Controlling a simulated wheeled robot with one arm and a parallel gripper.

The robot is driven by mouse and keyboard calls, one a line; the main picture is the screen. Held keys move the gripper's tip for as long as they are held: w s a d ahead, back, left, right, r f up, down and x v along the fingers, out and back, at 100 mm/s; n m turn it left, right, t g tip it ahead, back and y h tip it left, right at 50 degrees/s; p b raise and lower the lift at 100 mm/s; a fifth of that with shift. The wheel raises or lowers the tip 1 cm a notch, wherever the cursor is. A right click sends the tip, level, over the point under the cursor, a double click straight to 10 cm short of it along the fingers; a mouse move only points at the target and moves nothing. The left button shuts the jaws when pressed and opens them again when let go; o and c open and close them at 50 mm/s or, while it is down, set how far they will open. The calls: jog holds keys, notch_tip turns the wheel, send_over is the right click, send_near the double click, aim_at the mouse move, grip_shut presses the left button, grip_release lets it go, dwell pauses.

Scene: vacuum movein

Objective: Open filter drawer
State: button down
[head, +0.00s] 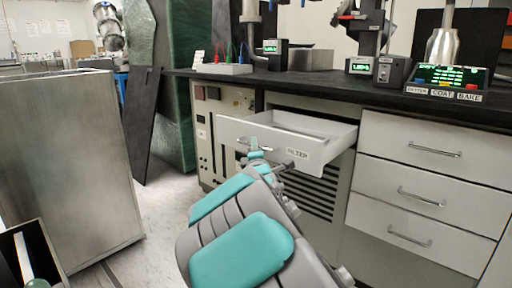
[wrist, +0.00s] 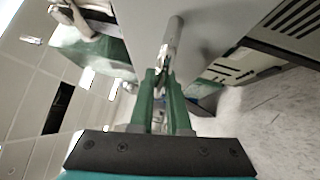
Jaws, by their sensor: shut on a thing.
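The filter drawer (head: 318,150) stands pulled well out of the cabinet under the dark counter. It is white with a "FILTER" label on its front. My gripper (head: 258,153) is at the drawer front, shut on its handle. In the wrist view, the green fingers of my gripper (wrist: 162,78) close around the metal handle bar (wrist: 173,38), beside the grey drawer front (wrist: 215,28). The inside of the drawer shows from above and looks mostly empty. My arm hides part of the drawer front and the vent below it.
More closed drawers (head: 420,152) with bar handles are to the right. A control panel cabinet (head: 218,125) is left of the open drawer. A large metal box (head: 70,160) stands at the left. Pale floor is free between it and the cabinets.

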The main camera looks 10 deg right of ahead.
jog(key=shift+f, duration=0.1)
jog(key=c, duration=0.9)
grip_release()
jog(key=shift+w+a, duration=0.1)
jog(key=shift+v, duration=3.9)
